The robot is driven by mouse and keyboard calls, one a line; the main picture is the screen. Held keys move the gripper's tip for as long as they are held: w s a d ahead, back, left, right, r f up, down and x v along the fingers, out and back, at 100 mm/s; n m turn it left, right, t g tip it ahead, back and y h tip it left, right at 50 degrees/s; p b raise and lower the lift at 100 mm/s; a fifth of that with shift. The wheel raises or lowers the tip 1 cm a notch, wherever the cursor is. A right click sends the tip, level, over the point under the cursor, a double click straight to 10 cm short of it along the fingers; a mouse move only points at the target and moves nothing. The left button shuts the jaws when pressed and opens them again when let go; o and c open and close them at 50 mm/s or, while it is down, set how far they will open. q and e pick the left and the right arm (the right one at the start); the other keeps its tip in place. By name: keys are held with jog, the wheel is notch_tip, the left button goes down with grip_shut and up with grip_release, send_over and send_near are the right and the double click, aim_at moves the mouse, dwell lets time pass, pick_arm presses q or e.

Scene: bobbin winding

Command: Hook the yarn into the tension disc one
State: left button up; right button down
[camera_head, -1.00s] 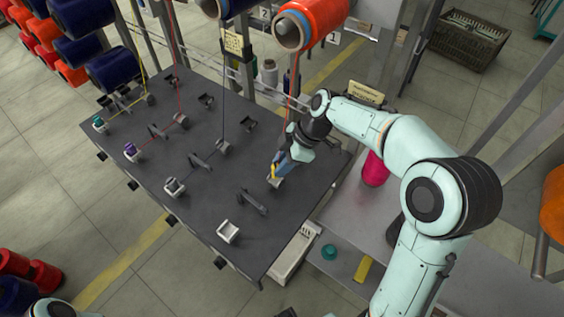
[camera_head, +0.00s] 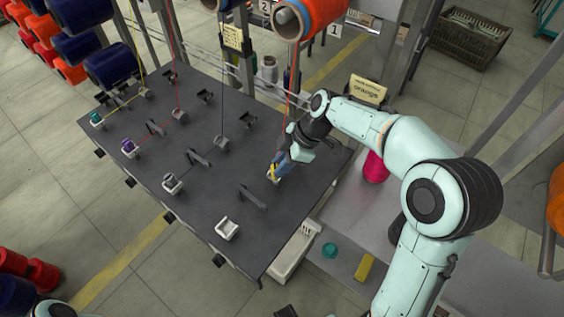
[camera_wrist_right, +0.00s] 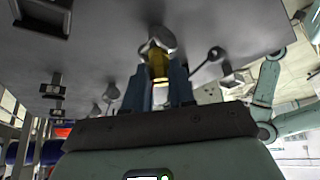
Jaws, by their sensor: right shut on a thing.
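A red-orange yarn (camera_head: 288,100) runs down from the orange cone (camera_head: 312,12) to my right gripper (camera_head: 274,171) on the right side of the dark table. In the right wrist view, the blue fingers of my right gripper (camera_wrist_right: 158,85) are shut, with a yellow piece between them. A grey tension disc (camera_wrist_right: 163,38) stands right at the fingertips in that view. In the head view this disc (camera_head: 272,180) is mostly hidden by the gripper. The thin yarn at the fingertips is too small to tell whether it sits in the disc. My left gripper is out of view.
The dark table (camera_head: 190,215) carries other discs, guides and bobbin holders in rows. An empty white holder (camera_head: 227,229) stands near its front edge. A pink cone (camera_head: 375,168) and a white tray (camera_head: 292,252) are to the right.

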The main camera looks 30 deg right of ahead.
jog(key=shift+s+a+r+b, duration=0.1)
jog(key=shift+s+a+b, duration=0.15)
jog(key=shift+a, duration=0.5)
jog(key=shift+s+a+r+b, duration=0.15)
jog(key=shift+s+a, duration=0.25)
jog(key=shift+a, duration=0.35)
jog(key=shift+s+a+f+b, duration=0.1)
jog(key=shift+s+a+b, duration=0.15)
jog(key=shift+a, duration=0.5)
